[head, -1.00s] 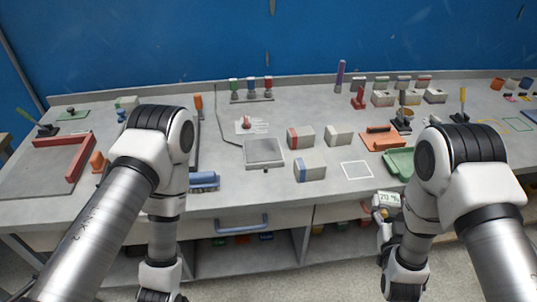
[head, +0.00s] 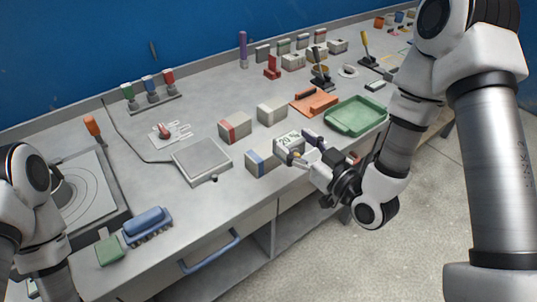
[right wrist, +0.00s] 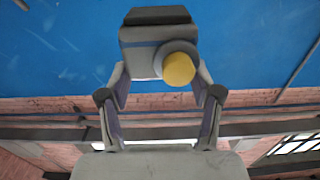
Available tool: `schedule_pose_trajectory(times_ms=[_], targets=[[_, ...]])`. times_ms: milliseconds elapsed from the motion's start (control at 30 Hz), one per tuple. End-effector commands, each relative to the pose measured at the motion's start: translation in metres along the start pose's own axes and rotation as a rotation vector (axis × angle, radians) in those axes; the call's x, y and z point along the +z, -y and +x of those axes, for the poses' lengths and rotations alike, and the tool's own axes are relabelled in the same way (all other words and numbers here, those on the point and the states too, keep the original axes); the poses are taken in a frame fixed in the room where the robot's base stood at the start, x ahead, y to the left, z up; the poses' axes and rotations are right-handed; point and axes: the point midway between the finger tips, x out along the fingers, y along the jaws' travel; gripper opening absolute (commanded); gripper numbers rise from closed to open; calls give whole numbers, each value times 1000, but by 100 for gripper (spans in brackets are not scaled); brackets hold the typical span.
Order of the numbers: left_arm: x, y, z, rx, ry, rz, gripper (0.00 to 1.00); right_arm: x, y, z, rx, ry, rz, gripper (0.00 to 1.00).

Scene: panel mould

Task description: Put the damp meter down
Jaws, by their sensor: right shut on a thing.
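The damp meter (head: 289,141) is a pale grey box with a lit display, seen in the head view over the front part of the bench. My right gripper (head: 306,152) is shut on it from the right. In the right wrist view the meter (right wrist: 143,48) shows a round yellow part and sits between the fingertips of my right gripper (right wrist: 160,78). The meter hides part of the bench behind it; I cannot tell whether it touches the surface. My left gripper is out of view; only part of the left arm shows at the lower left.
A blue-banded block (head: 261,163) stands just left of the meter. A red-banded block (head: 235,127) and a plain-looking block (head: 272,111) stand behind. A green tray (head: 356,116) lies to the right, an orange tray (head: 314,103) beyond. A grey square plate (head: 201,160) lies left.

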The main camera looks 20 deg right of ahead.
Motion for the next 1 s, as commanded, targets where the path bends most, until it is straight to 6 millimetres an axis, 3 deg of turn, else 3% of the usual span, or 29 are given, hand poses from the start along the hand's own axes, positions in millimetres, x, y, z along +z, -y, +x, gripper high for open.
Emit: schedule_pose_trajectory(times_ms=[33, 67, 133, 300, 400, 667, 967, 1000], targets=[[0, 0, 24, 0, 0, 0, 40, 10, 1, 7, -1, -9, -6, 4], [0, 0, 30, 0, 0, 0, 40, 10, 0, 10, 1, -8, -5, 4], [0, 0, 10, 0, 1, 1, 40, -2, 2, 28, -1, -1, -9, 4], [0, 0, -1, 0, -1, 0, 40, 1, 3, 70, 0, -2, -4, 4], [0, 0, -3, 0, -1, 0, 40, 4, 3, 85, 3, -2, -1, 4], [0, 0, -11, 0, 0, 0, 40, 40, 3, 90, 4, 0, 2, 4], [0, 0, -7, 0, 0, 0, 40, 45, 3, 89, 4, -2, 1, 4], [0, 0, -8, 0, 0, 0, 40, 44, 3, 89, 4, 0, 1, 75]])
